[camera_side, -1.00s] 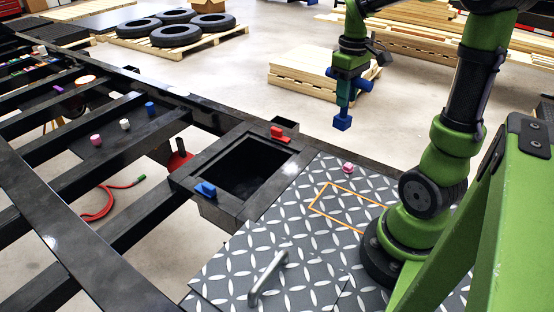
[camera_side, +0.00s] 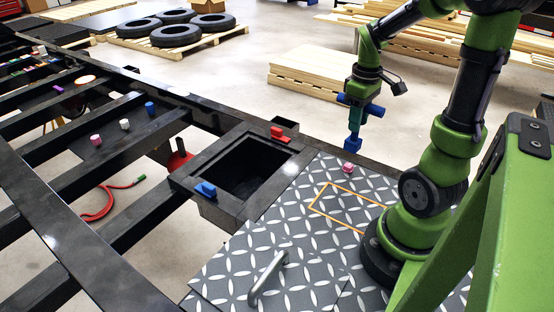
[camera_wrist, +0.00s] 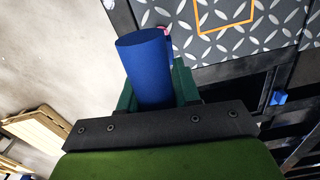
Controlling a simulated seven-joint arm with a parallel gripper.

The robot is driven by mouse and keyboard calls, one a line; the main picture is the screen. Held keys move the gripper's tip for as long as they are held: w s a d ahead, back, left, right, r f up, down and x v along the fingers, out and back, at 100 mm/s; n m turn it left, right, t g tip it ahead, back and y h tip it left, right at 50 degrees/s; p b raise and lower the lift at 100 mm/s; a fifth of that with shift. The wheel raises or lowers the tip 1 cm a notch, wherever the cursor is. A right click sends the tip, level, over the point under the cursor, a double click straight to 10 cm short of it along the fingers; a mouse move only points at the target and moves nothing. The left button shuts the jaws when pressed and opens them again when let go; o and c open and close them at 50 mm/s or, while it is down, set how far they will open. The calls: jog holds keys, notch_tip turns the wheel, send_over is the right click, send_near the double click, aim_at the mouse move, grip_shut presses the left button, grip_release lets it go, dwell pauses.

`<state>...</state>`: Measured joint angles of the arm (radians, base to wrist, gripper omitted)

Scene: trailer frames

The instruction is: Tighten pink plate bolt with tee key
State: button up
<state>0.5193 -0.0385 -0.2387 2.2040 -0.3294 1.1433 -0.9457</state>
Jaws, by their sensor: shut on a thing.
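The pink plate bolt (camera_side: 348,167) stands on the diamond-pattern plate (camera_side: 300,245) near its back edge. My gripper (camera_side: 357,118) is shut on the blue tee key, whose crossbar (camera_side: 374,109) shows beside the fingers. The key's blue lower end (camera_side: 354,145) points down, just above the pink bolt and slightly right of it in the side view; a small gap seems to remain. In the wrist view, the blue crossbar (camera_wrist: 147,65) lies between the teal fingers and hides most of the pink bolt (camera_wrist: 166,29).
An orange outline (camera_side: 325,197) marks the plate, and a grey handle (camera_side: 268,278) rises from it. Left of the plate is an open black box (camera_side: 215,205) with a red clamp (camera_side: 280,134) and a blue clamp (camera_side: 205,189). Other colored bolts stand on the frame rails.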

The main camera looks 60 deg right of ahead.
aim_at(353, 139)
jog(key=shift+f, duration=3.6)
jog(key=m, duration=0.4)
jog(key=shift+m, duration=0.3)
jog(key=m, duration=0.4)
jog(key=shift+m, duration=0.3)
jog(key=m, duration=0.4)
jog(key=shift+w+a+r+m, duration=0.1)
jog(key=shift+m, duration=0.2)
jog(key=m, duration=0.5)
jog(key=shift+r, duration=2.5)
grip_shut()
